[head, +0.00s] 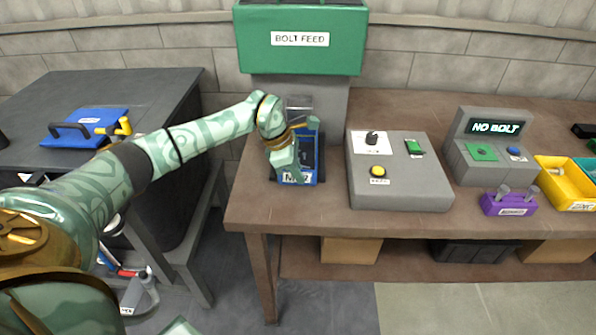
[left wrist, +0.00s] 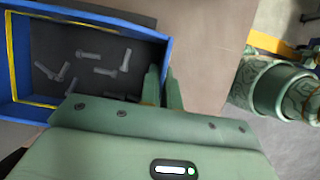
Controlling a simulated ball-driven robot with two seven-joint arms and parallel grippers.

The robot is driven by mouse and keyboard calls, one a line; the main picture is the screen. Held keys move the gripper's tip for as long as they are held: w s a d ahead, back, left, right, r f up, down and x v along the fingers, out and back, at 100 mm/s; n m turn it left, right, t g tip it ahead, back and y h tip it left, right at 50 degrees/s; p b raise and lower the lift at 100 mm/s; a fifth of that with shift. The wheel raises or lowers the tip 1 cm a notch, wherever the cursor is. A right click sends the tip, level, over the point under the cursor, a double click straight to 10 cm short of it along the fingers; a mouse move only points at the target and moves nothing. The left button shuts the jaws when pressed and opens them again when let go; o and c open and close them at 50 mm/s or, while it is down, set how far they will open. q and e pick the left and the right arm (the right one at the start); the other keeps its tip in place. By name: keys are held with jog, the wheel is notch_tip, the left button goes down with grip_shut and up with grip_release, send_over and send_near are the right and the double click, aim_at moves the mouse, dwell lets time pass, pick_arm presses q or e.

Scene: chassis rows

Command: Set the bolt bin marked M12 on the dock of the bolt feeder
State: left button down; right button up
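The blue bin (head: 308,178) with a white label reading M12 is under the bolt feeder (head: 300,50), at the dark dock (head: 322,150) on the bench's left end. I cannot tell if its base rests fully on the dock. In the left wrist view the bin (left wrist: 85,11) is open-topped, with a yellow stripe and several grey bolts inside. My left gripper (head: 296,150) is at the bin's near left side. In the wrist view its fingers (left wrist: 161,88) straddle one bin wall, one inside and one outside, closed on it. My right gripper is not in view.
A grey control box (head: 400,185) stands right of the dock. Farther right are a NO BOLT console (head: 490,150), a purple block (head: 508,204) and a yellow bin (head: 570,185). A gap separates table and bench.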

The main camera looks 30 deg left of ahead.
pick_arm(q)
jog(key=shift+f, duration=0.1)
jog(key=c, duration=1.5)
grip_release()
jog(key=shift+c, duration=0.2)
jog(key=p+v, duration=0.3)
jog(key=v, duration=1.3)
